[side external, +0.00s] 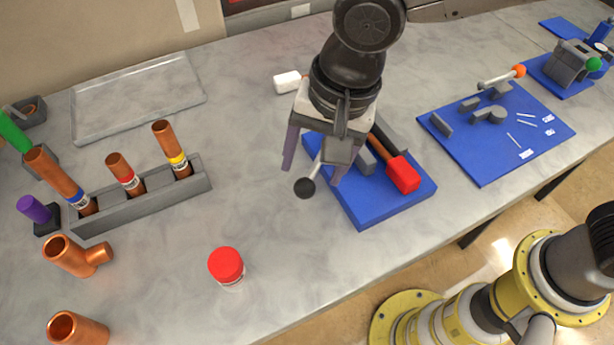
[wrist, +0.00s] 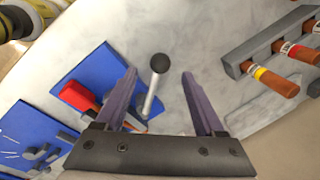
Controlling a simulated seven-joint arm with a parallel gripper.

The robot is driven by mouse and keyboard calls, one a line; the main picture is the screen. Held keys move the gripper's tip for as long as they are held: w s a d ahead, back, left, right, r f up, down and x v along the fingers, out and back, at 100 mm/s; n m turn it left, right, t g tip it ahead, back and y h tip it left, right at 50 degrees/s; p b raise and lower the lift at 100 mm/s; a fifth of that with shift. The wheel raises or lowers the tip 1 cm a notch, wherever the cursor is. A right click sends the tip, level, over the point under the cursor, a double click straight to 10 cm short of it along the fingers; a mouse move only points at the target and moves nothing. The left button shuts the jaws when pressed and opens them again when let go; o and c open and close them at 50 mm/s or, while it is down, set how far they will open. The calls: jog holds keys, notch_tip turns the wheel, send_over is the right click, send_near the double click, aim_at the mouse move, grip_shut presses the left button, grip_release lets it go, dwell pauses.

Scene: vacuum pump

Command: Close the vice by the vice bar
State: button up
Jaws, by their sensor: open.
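The vice bar is a thin light grey rod ending in a black ball (side external: 305,187). It juts out toward the left front of a blue base (side external: 384,211). The vice's grey body (side external: 341,149) is partly hidden behind my gripper (side external: 311,176). My gripper is open above the left part of the blue base, with its fingers on either side of the bar in the picture. In the wrist view, the black ball (wrist: 160,63) shows between the two fingertips (wrist: 159,74), with the rod (wrist: 151,98) nearer the left finger. I see no contact between the fingers and the bar.
A red-ended handle (side external: 403,175) lies on the same blue base, right of my gripper. A red-capped jar (side external: 226,265) stands in front. A grey rack (side external: 140,205) with copper tubes is at left. Another blue board (side external: 497,130) lies at right.

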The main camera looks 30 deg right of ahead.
aim_at(306, 183)
jog(key=shift+w+a+f, duration=0.1)
jog(key=shift+a+f, duration=0.05)
jog(key=shift+f, duration=0.65)
jog(key=shift+w+a+f, duration=0.1)
jog(key=shift+f, duration=0.7)
jog(key=shift+w+a+f, duration=0.1)
jog(key=shift+a+f, duration=0.05)
jog(key=shift+f, duration=0.65)
grip_shut()
